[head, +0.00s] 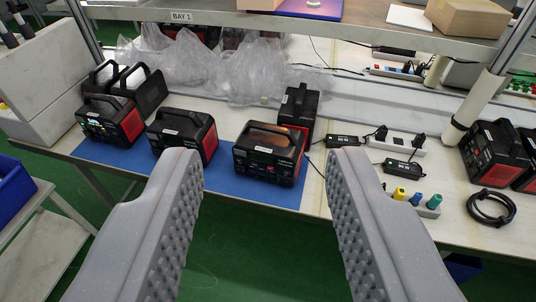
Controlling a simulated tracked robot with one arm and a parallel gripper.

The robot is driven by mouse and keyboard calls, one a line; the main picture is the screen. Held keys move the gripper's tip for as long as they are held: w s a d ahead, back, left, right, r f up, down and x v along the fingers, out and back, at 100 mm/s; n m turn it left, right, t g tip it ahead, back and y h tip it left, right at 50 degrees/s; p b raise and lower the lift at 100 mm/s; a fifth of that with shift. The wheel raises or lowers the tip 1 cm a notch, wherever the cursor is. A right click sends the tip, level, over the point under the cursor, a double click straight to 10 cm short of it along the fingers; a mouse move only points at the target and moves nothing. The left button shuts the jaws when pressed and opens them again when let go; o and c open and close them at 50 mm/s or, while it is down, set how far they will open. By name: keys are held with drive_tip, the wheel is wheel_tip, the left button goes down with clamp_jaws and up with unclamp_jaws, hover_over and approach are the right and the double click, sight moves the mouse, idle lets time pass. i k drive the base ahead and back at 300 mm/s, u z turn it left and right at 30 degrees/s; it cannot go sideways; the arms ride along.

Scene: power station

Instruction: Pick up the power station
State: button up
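My gripper (262,165) is open and empty, with its two grey ridged fingers reaching up from the bottom of the picture. Beyond and between the fingertips, a black and red power station (268,153) stands on a blue mat (233,186) near the table's front edge. A second power station (182,132) stands to its left, just beyond the left fingertip. Another power station (111,121) with a raised handle and lit display is at the mat's left end. One more power station (299,107) stands behind the middle one. No finger appears to touch any of them.
Clear plastic bags (205,65) lie at the back under a shelf labelled BAY 1. Right of the mat are black adapters (403,168), a power strip (396,144), a coiled cable (491,207) and more power stations (493,153). A post (474,108) rises at the right.

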sight(267, 149)
drive_tip(key=z, duration=3.15)
drive_tip(key=k, duration=1.5)
drive_tip(key=u, duration=1.7)
drive_tip(key=i, duration=0.9)
drive_tip(key=z, duration=0.05)
